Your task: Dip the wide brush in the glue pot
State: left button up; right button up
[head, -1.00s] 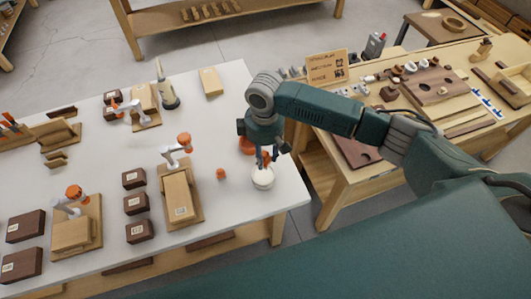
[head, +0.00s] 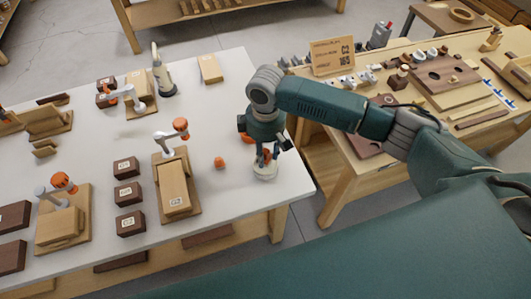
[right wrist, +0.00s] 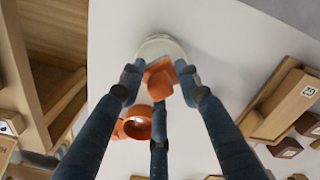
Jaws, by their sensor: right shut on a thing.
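My right gripper (head: 266,158) hangs over the near right part of the white table. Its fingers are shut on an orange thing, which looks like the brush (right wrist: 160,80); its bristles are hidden. Directly below is a round whitish pot (head: 264,174), which looks like the glue pot; it also shows in the right wrist view (right wrist: 160,45), partly behind the held brush. I cannot tell how far the brush reaches into the pot. My left gripper is not in view.
An orange hollow cup (right wrist: 136,124) stands close to the fingers. A small orange piece (head: 219,163) lies left of the pot. A wooden fixture with a clamp (head: 174,188) and dark blocks (head: 130,223) stand further left. A wooden bench (head: 335,190) stands to the right.

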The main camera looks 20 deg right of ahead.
aim_at(265, 150)
dwell(0.3)
jog(key=shift+f, duration=0.5)
dwell(0.7)
jog(key=shift+s+f+p, duration=0.1)
jog(key=shift+s+p, duration=0.05)
jog(key=shift+p, duration=0.2)
dwell(2.0)
notch_tip(265, 150, up, 7)
jog(key=p, duration=0.8)
dwell(0.4)
dwell(0.5)
